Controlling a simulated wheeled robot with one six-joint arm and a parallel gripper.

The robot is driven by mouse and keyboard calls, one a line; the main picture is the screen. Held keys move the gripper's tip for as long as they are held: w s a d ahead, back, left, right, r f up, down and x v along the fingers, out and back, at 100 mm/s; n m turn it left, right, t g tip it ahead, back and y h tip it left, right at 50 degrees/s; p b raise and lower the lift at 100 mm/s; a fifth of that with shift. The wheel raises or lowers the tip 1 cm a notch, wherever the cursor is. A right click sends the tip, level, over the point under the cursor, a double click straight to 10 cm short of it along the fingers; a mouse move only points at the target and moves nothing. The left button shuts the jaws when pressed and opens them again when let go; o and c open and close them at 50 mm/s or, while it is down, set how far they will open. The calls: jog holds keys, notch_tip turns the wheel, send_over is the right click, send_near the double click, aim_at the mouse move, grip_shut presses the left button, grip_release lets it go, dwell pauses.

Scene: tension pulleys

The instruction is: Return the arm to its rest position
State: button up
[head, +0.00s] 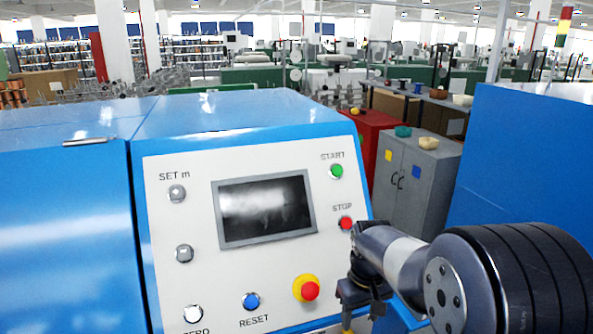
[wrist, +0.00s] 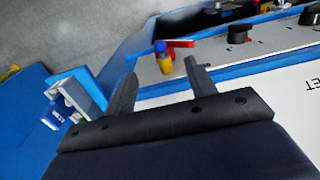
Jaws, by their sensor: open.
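My arm reaches in from the lower right in the head view, in front of the blue machine's white control panel (head: 200,240). My gripper (head: 350,318) hangs low at the panel's right edge, partly cut off by the frame's bottom. In the wrist view my gripper (wrist: 158,72) shows two dark fingers spread apart with nothing between them. I cannot tell whether the fingers touch anything.
The panel carries a green START button (head: 336,171), a red STOP button (head: 346,223), a red emergency knob (head: 310,291) and a dark screen (head: 264,209). Another blue machine (head: 525,150) stands at the right. A grey cabinet (head: 425,190) stands behind. Grey floor (wrist: 60,30) shows in the wrist view.

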notch_tip(320, 180, down, 9)
jog(key=b, duration=0.8)
jog(key=shift+s+d+f+b, duration=0.1)
jog(key=shift+s+f+b, duration=0.05)
jog(key=shift+s+b, duration=0.2)
jog(key=shift+s+d+b, duration=0.25)
jog(key=shift+s, duration=0.55)
jog(key=shift+s+d+b, duration=0.2)
jog(key=shift+s+d, duration=0.05)
jog(key=shift+s, duration=0.5)
